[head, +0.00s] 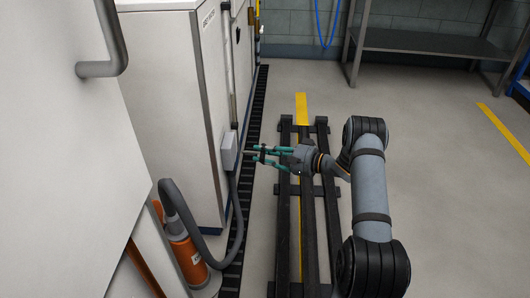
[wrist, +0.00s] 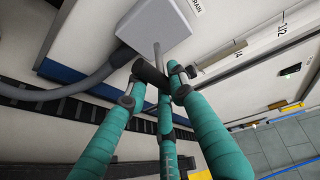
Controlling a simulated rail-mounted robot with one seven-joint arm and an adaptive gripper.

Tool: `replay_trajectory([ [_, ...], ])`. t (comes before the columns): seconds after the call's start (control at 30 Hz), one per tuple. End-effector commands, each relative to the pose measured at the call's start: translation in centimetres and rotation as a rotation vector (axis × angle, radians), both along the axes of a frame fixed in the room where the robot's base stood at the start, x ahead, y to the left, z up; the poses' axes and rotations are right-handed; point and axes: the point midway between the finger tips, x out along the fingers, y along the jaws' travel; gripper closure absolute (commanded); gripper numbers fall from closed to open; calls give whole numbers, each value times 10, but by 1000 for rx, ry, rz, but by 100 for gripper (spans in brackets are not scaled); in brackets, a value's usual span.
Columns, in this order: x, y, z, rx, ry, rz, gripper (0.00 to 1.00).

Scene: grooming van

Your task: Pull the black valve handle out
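The black valve handle (wrist: 150,73) shows in the wrist view as a short dark cylinder on a thin metal stem. The stem comes out of a grey box (wrist: 155,27) on the white cabinet's side; that box also shows in the head view (head: 229,151). My gripper (wrist: 157,85) has teal fingers with dark tips. The tips are around the handle, and the handle lies between them. I cannot tell whether they press on it. In the head view my gripper (head: 260,153) reaches left to just right of the box. The handle is mostly hidden by the fingers there.
A grey hose (head: 228,205) hangs from the box and loops near an orange cylinder (head: 186,252). The white cabinet (head: 180,100) stands close on the left. A dark floor grate (head: 256,115) runs along it. A metal shelf table (head: 425,42) stands at the back. Floor to the right is clear.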

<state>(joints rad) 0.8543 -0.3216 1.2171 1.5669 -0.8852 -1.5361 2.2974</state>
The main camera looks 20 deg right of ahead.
Motion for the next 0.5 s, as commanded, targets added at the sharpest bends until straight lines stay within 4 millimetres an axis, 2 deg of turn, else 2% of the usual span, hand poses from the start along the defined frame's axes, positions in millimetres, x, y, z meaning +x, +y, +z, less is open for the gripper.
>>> replay_trajectory([
  [0.27, 1, 0, 0, 1, 0, -1, 60],
  [0.5, 1, 0, 0, 1, 0, -2, 60],
])
